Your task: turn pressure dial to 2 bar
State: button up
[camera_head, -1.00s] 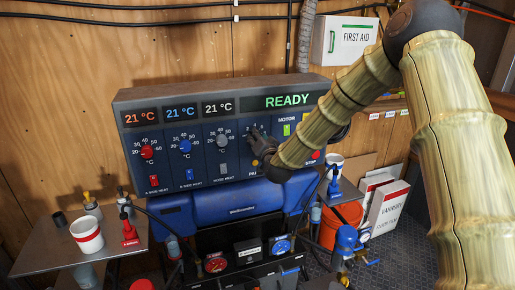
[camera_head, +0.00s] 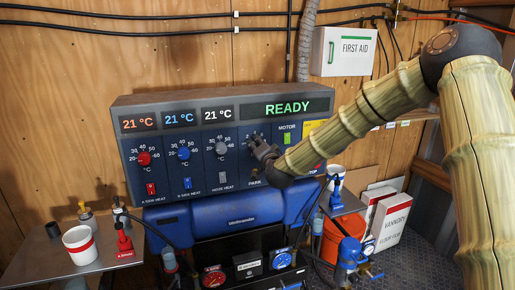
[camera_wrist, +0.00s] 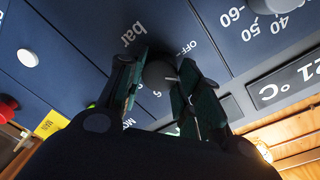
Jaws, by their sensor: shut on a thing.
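The pressure dial (camera_wrist: 158,74) is a dark round knob on the blue control panel, marked "bar" with an OFF mark and digits around it in the wrist view. My gripper (camera_wrist: 160,82) is shut on the dial, one finger on each side. A pale pointer line shows on the knob, but the number it points to cannot be read. In the head view my gripper (camera_head: 260,149) reaches the panel (camera_head: 206,139) from the right and mostly hides the dial. Small digits show above it. The display (camera_head: 288,107) reads READY.
Red (camera_head: 143,159), blue (camera_head: 183,153) and grey (camera_head: 220,148) heat knobs sit left of my gripper. A green motor button (camera_head: 287,138) is close on the right, with a yellow label (camera_head: 314,128) beyond. A metal shelf (camera_head: 45,262) with a cup stands at lower left.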

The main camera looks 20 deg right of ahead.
jog(key=shift+d, duration=0.1)
jog(key=o, duration=1)
jog(key=shift+o, duration=0.2)
jog(key=shift+s, duration=0.1)
jog(key=s, duration=1.1)
jog(key=shift+s+r, duration=0.25)
jog(key=shift+s, duration=0.15)
